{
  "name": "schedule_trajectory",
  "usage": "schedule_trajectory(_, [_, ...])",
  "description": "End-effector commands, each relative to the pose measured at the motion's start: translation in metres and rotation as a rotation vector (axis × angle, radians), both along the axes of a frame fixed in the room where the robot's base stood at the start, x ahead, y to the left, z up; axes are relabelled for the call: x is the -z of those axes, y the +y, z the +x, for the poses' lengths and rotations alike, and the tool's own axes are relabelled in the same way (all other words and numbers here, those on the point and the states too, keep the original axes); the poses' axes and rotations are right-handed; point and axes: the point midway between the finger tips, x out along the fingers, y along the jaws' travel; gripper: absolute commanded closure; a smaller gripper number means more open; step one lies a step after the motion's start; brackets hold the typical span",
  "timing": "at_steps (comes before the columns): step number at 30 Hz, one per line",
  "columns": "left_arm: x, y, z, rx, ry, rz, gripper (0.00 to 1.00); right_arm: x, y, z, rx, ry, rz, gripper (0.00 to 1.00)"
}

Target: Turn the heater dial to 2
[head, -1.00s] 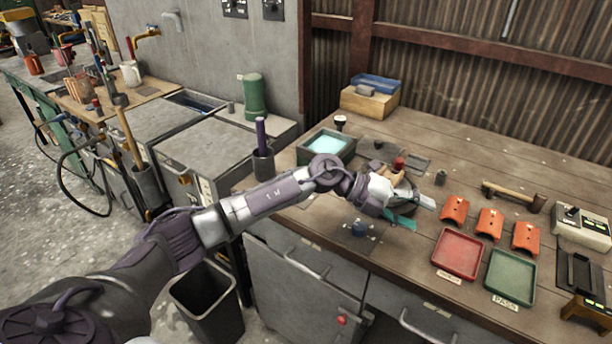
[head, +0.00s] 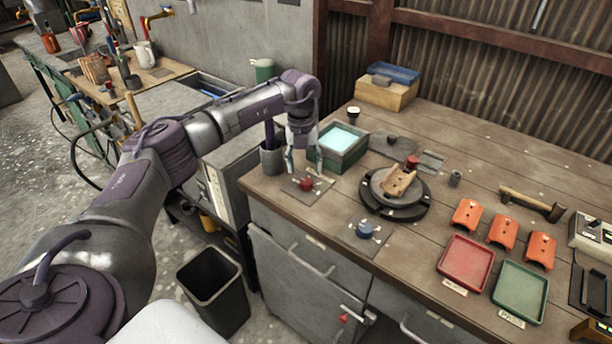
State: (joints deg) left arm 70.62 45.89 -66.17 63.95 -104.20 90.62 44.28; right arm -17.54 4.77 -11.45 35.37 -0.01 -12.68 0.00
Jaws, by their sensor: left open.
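A red dial (head: 306,184) sits on a small grey plate near the front left edge of the bench. It is in front of a dark green box (head: 342,157) with a glowing pale teal top; I take it as the heater dial. Its marks are too small to read. A blue dial (head: 364,230) sits on another plate to the right. My left gripper (head: 304,166) points down just above and behind the red dial, fingers spread, with nothing between them. Whether it touches the dial cannot be told. My right gripper is not in view.
A dark cup (head: 271,158) stands close on the left of the gripper. A round turntable (head: 394,207) holding a tan piece is to the right. Red (head: 466,264) and green (head: 520,292) trays lie further right. A black bin (head: 213,295) stands on the floor.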

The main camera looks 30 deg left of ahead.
Motion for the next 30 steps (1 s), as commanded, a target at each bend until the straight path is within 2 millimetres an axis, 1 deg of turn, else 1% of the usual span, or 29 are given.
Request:
schedule_trajectory(1, [0.010,-0.001,0.000,-0.001,0.004,-0.001,0.39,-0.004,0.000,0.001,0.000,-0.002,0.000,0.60])
schedule_trajectory(3, [0.022,-0.001,0.000,-0.001,0.003,-0.001,0.39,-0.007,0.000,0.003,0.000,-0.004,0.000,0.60])
schedule_trajectory(6, [0.036,-0.002,0.001,0.000,0.001,-0.002,0.39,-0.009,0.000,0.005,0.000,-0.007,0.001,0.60])
schedule_trajectory(9, [0.046,-0.003,0.001,0.001,0.000,-0.001,0.39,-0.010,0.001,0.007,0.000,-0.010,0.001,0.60])
schedule_trajectory(13, [0.052,-0.003,0.001,0.000,0.000,-0.001,0.39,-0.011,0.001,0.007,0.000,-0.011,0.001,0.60])
schedule_trajectory(20, [0.053,-0.003,0.002,0.001,-0.001,-0.002,0.39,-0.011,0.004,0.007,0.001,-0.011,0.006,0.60])
schedule_trajectory(21, [0.053,-0.003,0.002,0.001,-0.001,-0.002,0.40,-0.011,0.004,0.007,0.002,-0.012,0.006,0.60])
schedule_trajectory(23, [0.053,-0.003,0.002,0.001,-0.001,-0.002,0.50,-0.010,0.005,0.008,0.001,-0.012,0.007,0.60])
schedule_trajectory(30, [0.053,-0.003,0.002,0.001,-0.001,-0.002,0.90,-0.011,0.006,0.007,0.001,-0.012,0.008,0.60])
